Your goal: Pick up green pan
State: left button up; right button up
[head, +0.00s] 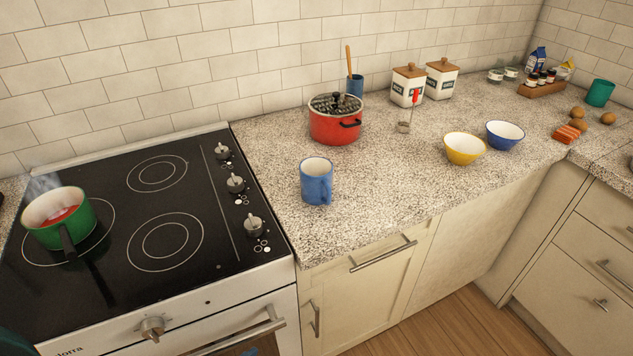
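A green pan (78,232) with a pale inside and a dark handle stands upright on the front left burner ring of the black stovetop. Red contents show inside it, and faint steam rises above it. The handle points toward the front, slightly right. Neither of my grippers shows in the head view. A dark green shape is cut off at the bottom left corner, and I cannot tell what it is.
The black stovetop (120,285) has knobs on its right side. On the speckled counter (400,190) stand a blue mug (316,183), a red lidded pot (334,122), a yellow bowl (463,150) and a blue bowl (504,137). White canisters stand by the wall.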

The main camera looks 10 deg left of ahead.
aim_at(73, 229)
jog(key=u, duration=1.9)
jog(key=j+u, duration=0.2)
jog(key=j, duration=0.5)
jog(key=j+u, duration=0.2)
jog(key=j, duration=0.5)
jog(key=i, duration=0.05)
